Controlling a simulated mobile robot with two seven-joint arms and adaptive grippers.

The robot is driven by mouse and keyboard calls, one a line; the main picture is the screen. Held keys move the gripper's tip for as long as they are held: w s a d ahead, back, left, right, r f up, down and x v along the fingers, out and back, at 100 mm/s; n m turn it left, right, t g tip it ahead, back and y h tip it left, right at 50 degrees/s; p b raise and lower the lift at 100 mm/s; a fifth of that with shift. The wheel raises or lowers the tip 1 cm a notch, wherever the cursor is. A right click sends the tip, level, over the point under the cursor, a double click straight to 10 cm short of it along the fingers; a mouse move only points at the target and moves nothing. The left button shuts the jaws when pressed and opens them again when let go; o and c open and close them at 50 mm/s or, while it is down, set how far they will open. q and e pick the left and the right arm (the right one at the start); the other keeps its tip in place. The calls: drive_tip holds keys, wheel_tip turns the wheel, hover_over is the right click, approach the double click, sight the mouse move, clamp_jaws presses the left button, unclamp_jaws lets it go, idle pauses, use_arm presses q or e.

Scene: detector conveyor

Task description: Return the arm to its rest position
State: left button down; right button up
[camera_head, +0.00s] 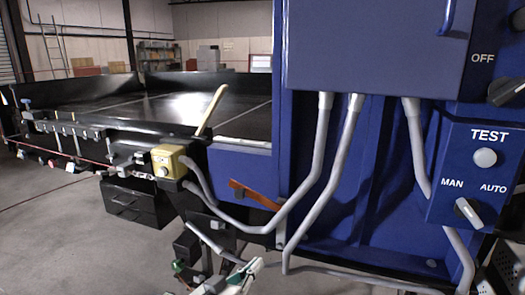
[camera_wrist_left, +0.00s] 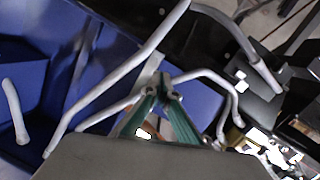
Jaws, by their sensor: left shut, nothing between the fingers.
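My left gripper (camera_head: 243,274) shows low in the head view, in front of the machine's lower front, small and partly cut by the bottom edge. In the left wrist view its two green fingers (camera_wrist_left: 160,82) come together at their tips, with nothing held between them. Grey conduits and blue panels lie beyond the tips in that view. My right gripper is not seen.
A blue control cabinet (camera_head: 376,45) fills the right, with TEST button (camera_head: 485,157) and MAN/AUTO knob (camera_head: 468,212). Grey conduits (camera_head: 318,180) hang below it. A black conveyor (camera_head: 150,108) with a yellow box (camera_head: 168,161) stands left. Grey floor (camera_head: 60,240) is open at lower left.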

use_arm(q)
drive_tip(key=s+a+f+g+y, duration=0.1)
drive_tip(key=s+a+f, duration=0.5)
drive_tip(key=f, duration=0.4)
drive_tip(key=s+a+f+m+g+y, duration=0.1)
drive_tip(key=s+a+f+y, duration=0.1)
drive_tip(key=s+a+f, duration=0.4)
drive_tip(key=s+a+f+m+g+y, duration=0.1)
drive_tip(key=s+a+f+y, duration=0.1)
drive_tip(key=s+a+f, duration=0.4)
drive_tip(key=s+f, duration=0.5)
drive_tip(key=f, duration=0.2)
drive_tip(key=shift+f, duration=0.4)
